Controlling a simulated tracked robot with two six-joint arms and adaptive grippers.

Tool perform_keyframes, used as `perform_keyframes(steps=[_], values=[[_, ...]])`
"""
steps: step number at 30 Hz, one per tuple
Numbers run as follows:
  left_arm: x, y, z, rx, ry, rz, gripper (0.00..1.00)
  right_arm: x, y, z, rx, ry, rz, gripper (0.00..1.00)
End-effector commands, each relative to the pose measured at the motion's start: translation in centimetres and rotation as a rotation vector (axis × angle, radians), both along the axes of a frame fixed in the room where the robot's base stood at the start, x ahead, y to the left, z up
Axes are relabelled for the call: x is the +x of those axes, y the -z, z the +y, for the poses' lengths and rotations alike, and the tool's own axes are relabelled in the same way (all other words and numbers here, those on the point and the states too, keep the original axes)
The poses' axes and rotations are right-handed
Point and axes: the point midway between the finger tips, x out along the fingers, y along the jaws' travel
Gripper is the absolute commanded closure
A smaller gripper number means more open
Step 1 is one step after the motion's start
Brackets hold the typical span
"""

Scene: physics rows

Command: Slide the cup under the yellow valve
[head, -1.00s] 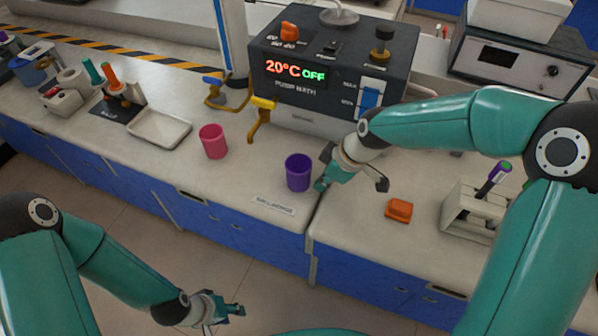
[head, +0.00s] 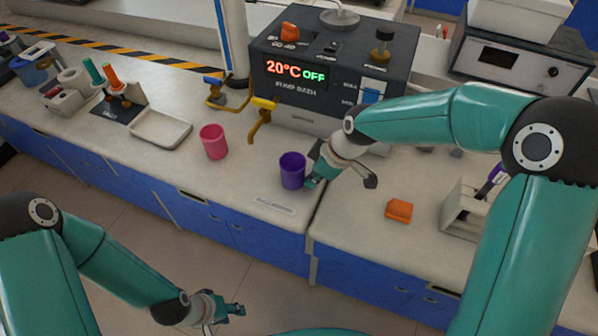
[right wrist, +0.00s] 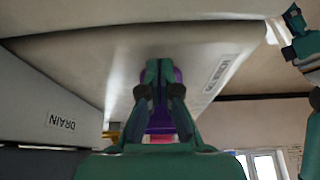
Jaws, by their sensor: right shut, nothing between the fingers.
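The purple cup (head: 292,171) stands upright on the bench, to the right of and nearer than the yellow valve (head: 261,112) on the front of the pump bath. A pink cup (head: 213,142) stands upright to the left of the valve. My right gripper (head: 311,182) is shut and empty, low over the bench at the purple cup's right side, its fingertips against or very close to it. In the right wrist view its fingers (right wrist: 160,72) overlap the purple cup (right wrist: 160,122), partly hiding it. My left gripper (head: 235,309) is away in front of the bench; its jaw opening is unclear.
The dark pump bath (head: 325,70) stands behind, its display reading 20°C OFF. A blue-handled yellow tap (head: 214,92) is left of the valve. An orange block (head: 399,210) lies right, and a white tray (head: 160,130) left. Bench between the cups is clear.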

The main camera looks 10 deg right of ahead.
Motion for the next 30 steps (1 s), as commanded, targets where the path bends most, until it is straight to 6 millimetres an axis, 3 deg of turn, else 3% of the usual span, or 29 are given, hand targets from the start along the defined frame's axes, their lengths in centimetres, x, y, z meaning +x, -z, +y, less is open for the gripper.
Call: perform_keyframes(steps=[30], values=[[0.0, -0.6, 0.0, 0.0, 0.0, 0.0, 0.6, 2.7, 0.0, 3.8, -0.001, -0.001, -0.001, 1.0]])
